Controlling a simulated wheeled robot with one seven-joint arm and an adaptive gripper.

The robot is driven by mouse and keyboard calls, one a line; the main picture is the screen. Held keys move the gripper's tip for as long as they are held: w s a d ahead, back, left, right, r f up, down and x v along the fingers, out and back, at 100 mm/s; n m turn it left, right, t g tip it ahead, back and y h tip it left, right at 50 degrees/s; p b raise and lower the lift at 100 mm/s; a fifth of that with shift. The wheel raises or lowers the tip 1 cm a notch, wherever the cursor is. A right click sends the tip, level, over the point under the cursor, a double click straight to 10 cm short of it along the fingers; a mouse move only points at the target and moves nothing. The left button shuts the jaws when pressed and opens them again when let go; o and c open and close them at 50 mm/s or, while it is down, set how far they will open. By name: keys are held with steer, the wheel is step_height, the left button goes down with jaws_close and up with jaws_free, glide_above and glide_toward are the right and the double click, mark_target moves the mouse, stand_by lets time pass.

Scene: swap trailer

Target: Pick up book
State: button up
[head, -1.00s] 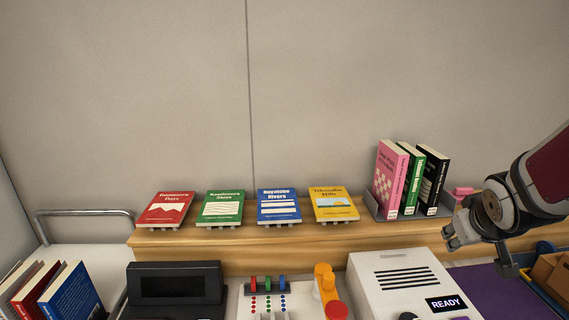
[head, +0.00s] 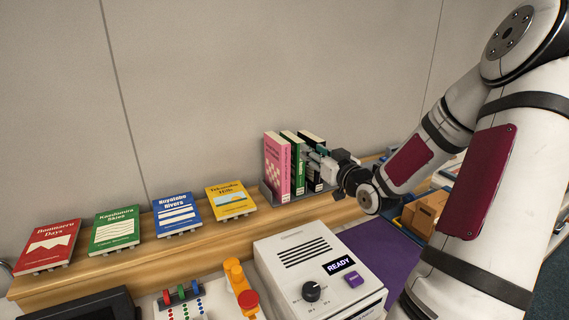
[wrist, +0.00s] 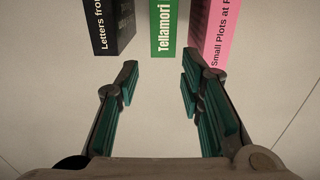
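Three upright books stand side by side in a grey holder (head: 267,194) on the wooden shelf: a pink book (head: 276,166), a green book (head: 297,172) and a black book (head: 317,186). In the wrist view, the black book (wrist: 109,27), the green book (wrist: 166,30) and the pink book (wrist: 214,32) show their spines ahead of my gripper. My gripper (wrist: 157,80) is open and empty, its teal-padded fingers spread, with the green spine roughly centred ahead of the gap. In the head view my gripper (head: 318,157) is beside the black book and partly overlaps it; contact cannot be told.
Red (head: 48,247), green (head: 114,231), blue (head: 177,214) and yellow (head: 230,200) books lie tilted on the wooden shelf (head: 150,260). A white machine reading READY (head: 305,255) stands in front. Brown boxes (head: 424,212) sit at right, beside a purple mat (head: 385,246).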

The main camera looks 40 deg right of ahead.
steer(key=b, duration=0.1)
glide_toward(284, 132)
steer(key=x, duration=0.5)
steer(key=shift+w+d+f, duration=0.15)
steer(key=shift+d+f, duration=0.1)
steer(key=shift+d, duration=0.05)
jaws_close()
